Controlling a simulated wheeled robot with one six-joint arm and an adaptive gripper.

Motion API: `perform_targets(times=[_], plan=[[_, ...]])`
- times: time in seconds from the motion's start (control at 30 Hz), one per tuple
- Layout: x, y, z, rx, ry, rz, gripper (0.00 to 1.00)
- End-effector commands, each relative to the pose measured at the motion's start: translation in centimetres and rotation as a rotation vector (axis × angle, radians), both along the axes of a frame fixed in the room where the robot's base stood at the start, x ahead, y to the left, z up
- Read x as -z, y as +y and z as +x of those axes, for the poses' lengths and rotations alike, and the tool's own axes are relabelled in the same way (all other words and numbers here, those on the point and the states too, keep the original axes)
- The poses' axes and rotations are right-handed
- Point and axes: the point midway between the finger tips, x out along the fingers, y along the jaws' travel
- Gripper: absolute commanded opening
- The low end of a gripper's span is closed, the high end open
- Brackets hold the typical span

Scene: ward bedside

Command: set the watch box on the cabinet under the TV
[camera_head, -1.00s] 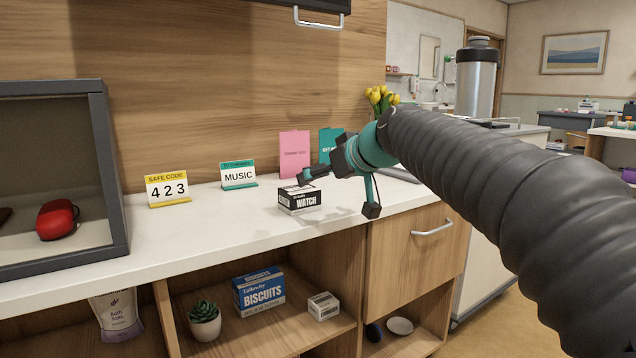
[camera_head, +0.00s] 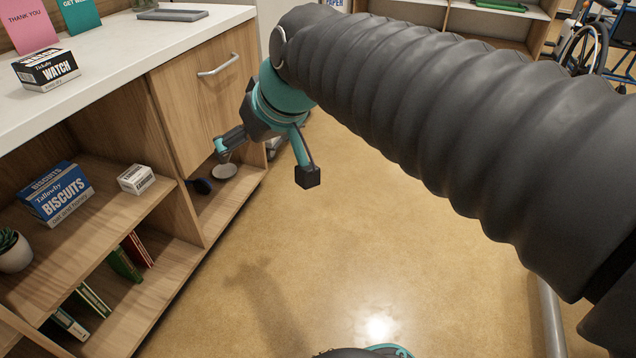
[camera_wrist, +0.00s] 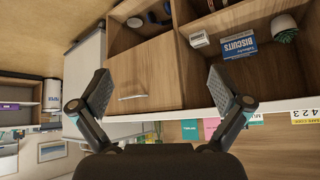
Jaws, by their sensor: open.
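The watch box (camera_head: 47,70), black and white with "WATCH" on its front, sits upright on the white counter (camera_head: 120,55) at the upper left of the head view. My gripper (camera_head: 264,163) is open and empty, with its fingers spread in front of the wooden drawer and over the floor, well to the right of the box and apart from it. Its open fingers also show in the wrist view (camera_wrist: 160,92), which is upside down. I cannot make out the watch box there. I cannot identify a TV or the cabinet under it in the current views.
A biscuits box (camera_head: 57,192), a small white carton (camera_head: 136,180) and a potted plant (camera_head: 14,250) stand on the open shelf below. Pink (camera_head: 30,24) and teal (camera_head: 78,14) cards stand behind the watch box. The floor (camera_head: 330,270) is clear; a wheelchair (camera_head: 590,45) is far right.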

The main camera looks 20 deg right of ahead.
Motion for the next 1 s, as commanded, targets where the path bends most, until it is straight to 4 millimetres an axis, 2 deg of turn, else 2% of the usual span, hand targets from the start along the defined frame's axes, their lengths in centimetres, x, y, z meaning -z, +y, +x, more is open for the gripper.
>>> perform_targets(times=[0.03, 0.1, 0.2, 0.33, 0.5, 0.97, 1.0], plan=[[2.0, -1.9, -2.5, 0.055, 0.028, -0.015, 1.0], [4.6, -3.9, -5.3, 0.125, 0.067, -0.035, 1.0], [7.8, -6.1, -8.6, 0.207, 0.11, -0.058, 1.0], [10.5, -7.7, -11.4, 0.274, 0.146, -0.076, 1.0], [11.6, -8.4, -12.4, 0.302, 0.16, -0.085, 1.0], [11.5, -8.3, -12.3, 0.299, 0.16, -0.085, 1.0], [11.5, -8.3, -12.3, 0.299, 0.16, -0.085, 0.95]])
